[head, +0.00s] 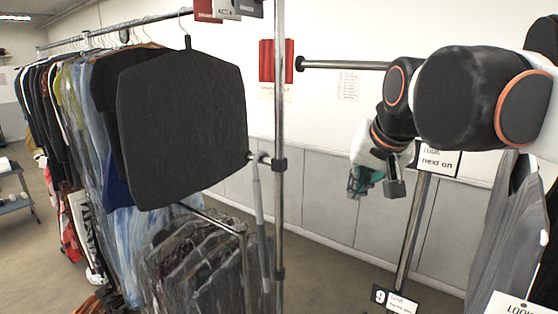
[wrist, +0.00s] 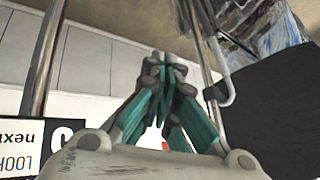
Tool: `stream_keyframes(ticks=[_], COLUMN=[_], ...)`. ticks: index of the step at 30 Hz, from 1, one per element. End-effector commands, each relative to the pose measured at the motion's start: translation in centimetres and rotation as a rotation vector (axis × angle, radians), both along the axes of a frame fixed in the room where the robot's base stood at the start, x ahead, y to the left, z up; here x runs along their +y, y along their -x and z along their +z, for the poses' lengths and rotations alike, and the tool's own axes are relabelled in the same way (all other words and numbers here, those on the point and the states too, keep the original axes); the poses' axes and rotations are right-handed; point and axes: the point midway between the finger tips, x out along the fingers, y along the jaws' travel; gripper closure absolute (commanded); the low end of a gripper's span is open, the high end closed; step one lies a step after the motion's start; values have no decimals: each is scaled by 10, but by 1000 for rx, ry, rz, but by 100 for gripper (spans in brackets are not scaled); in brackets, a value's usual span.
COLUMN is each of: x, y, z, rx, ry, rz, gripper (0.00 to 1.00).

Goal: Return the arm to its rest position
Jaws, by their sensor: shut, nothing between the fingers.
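My gripper (head: 366,186) hangs from my folded arm at the right of the head view, in front of the grey wall panels. In the wrist view my gripper (wrist: 166,62) has its green and grey fingers together, with nothing between them. It is apart from the rail, the garments and the posts in the head view. The arm's larger dark links are at the upper right of the head view.
A dark flat garment (head: 182,125) hangs at the end of a long clothes rail (head: 120,28). A metal post (head: 279,150) stands between it and my arm. A "LOOK next on" sign (head: 437,161) on a pole is close behind my gripper. Grey garments (head: 505,225) hang at right.

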Motion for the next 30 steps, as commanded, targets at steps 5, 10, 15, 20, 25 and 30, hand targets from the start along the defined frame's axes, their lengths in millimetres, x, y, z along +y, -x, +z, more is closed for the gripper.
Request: stream_keyframes(ticks=[5,10,15,20,25,30], x=[-13,-23,-33,-40,-45,-47], y=[38,73,109,140,163,171], z=[-101,-186,-274,-352,-407,-426], rx=[-3,-5,-5,-6,-5,-4], ry=[51,98,146,189,221,234], rz=[37,76,113,148,175,184], gripper=[100,100,100,100,100,100])
